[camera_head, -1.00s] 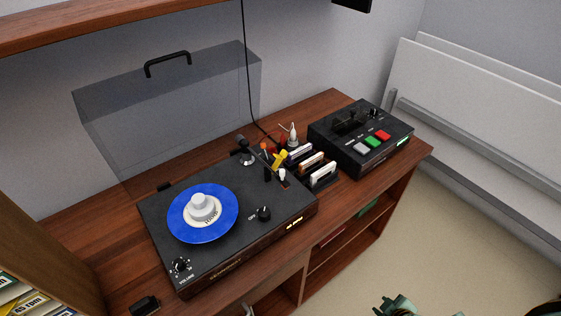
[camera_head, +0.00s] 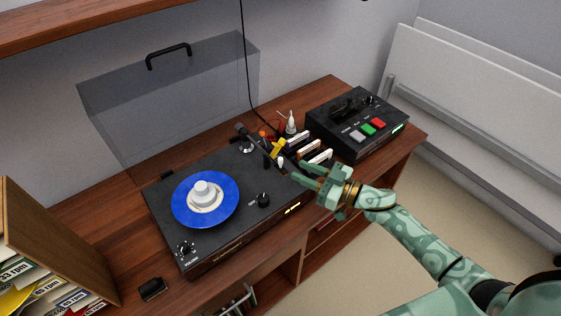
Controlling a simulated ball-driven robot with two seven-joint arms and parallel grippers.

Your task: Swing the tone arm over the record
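The black turntable (camera_head: 225,226) stands on the wooden cabinet with a blue record (camera_head: 183,212) on its platter. A pale round piece (camera_head: 203,192) sits at the record's centre. The dark tone arm (camera_head: 257,141) lies along the deck's right side, clear of the record, with its pivot at the back. A small white tip (camera_head: 281,162) shows near its front end. My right gripper (camera_head: 297,173) reaches in from the right, just right of that end, with its fingers apart and nothing visible between them. Contact with the tone arm cannot be told. My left gripper is not in view.
The clear lid (camera_head: 170,95) stands raised behind the deck. Right of the deck are a rack of brushes (camera_head: 314,150) and a black recorder (camera_head: 350,130) with coloured buttons. A box of records (camera_head: 50,285) stands at the lower left. A power knob (camera_head: 263,200) sits near the deck's front.

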